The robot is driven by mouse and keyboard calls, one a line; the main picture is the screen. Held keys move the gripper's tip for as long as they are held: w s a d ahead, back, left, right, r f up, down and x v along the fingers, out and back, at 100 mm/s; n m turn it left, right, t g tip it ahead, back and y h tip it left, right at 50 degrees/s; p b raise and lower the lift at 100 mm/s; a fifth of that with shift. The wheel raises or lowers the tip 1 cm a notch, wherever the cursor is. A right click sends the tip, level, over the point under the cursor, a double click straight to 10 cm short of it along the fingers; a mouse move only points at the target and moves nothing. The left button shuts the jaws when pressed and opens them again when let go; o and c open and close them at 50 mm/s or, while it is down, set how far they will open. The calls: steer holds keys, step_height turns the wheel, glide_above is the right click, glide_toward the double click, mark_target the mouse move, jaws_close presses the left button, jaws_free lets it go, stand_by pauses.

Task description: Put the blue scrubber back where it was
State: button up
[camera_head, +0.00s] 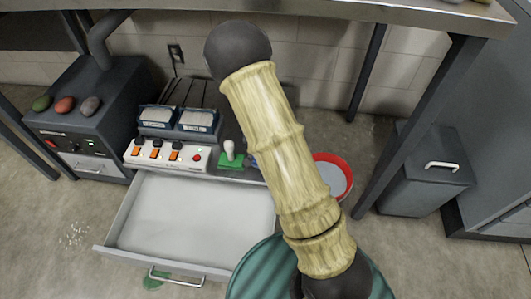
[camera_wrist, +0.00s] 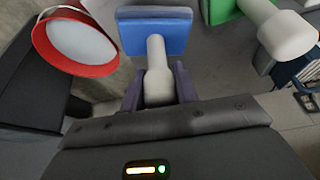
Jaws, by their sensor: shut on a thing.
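The blue scrubber (camera_wrist: 153,35) has a flat blue head and a pale handle. In the wrist view my gripper (camera_wrist: 158,88) is shut on the handle, with a finger on either side. The blue head points away from the gripper. In the head view my bamboo-like arm hides the gripper and most of the scrubber; only a sliver of blue (camera_head: 252,161) shows beside the arm. I cannot tell whether the scrubber touches the surface below.
A green scrubber (camera_head: 231,161) with a white handle stands left of the arm. A red-rimmed bowl (camera_head: 345,160) is to the right. An open, empty drawer (camera_head: 190,220) juts out in front. A switch panel (camera_head: 170,154) and two blue-fronted baskets (camera_head: 197,123) sit left; a grey bin (camera_head: 425,180) stands right.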

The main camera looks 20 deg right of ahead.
steer(key=shift+f, duration=1.05)
steer(key=shift+f, duration=0.1)
steer(key=o, duration=0.9)
steer(key=shift+o, duration=0.2)
steer(key=p+v, duration=0.5)
steer(key=v, duration=0.7)
steer(key=shift+p, duration=0.4)
steer(key=s+d+r+n+g+y, duration=0.1)
steer(key=s+r+n, duration=0.5)
steer(key=s+r, duration=0.8)
steer(key=shift+s+d+r+y, duration=0.3)
steer(key=shift+d+r+y, duration=0.05)
steer(key=shift+d+y, duration=0.25)
